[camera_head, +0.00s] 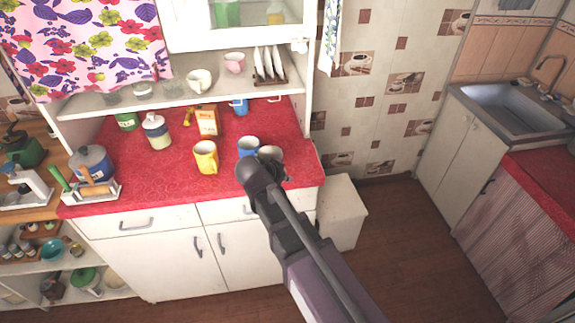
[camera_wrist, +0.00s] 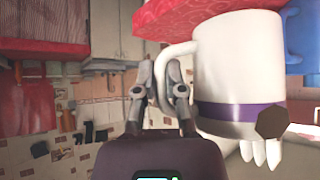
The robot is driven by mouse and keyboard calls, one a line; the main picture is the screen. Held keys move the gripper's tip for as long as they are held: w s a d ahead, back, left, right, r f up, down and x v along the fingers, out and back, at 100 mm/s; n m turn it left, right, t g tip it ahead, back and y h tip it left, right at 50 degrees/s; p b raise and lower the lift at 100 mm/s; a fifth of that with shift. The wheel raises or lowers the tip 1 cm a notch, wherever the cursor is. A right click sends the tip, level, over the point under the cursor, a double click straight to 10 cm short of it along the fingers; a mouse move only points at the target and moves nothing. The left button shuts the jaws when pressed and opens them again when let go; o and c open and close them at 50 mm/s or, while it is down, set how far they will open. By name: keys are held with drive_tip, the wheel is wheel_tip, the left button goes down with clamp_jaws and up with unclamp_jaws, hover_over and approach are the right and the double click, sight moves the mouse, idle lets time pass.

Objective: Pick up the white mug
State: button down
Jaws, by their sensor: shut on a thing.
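The white mug (camera_wrist: 235,60) fills the right of the wrist view, with a purple band and a brown hexagon. Its handle is between the fingers of my gripper (camera_wrist: 164,88), which is shut on it. The wrist picture is turned over, with the red counter at the top. In the head view the mug (camera_head: 270,153) is at the counter's front right, partly hidden behind my arm. My gripper is mostly hidden there too. I cannot tell whether the mug touches the counter.
A blue mug (camera_head: 248,146) stands close to the left of the white mug, and a yellow mug (camera_head: 205,157) is farther left. A carton (camera_head: 207,120) and a jar (camera_head: 157,132) stand behind on the red counter (camera_head: 150,185). A shelf (camera_head: 185,95) overhangs the back.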

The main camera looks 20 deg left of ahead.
drive_tip(key=shift+s+r, duration=0.1)
drive_tip(key=shift+s, duration=1)
drive_tip(key=shift+w+d, duration=0.1)
drive_tip(key=w+d+m+g+h, duration=0.1)
drive_tip(key=w+d+m, duration=0.1)
drive_tip(key=d, duration=1.1)
drive_tip(key=w+d+m+g+h, duration=0.1)
drive_tip(key=w+d+m+h, duration=0.1)
drive_tip(key=d, duration=1.2)
drive_tip(key=w+d+m+g+h, duration=0.1)
drive_tip(key=w+d+m, duration=0.2)
drive_tip(key=d, duration=1.1)
drive_tip(key=shift+w+d, duration=0.2)
drive_tip(key=shift+w, duration=0.2)
drive_tip(key=shift+d, duration=0.1)
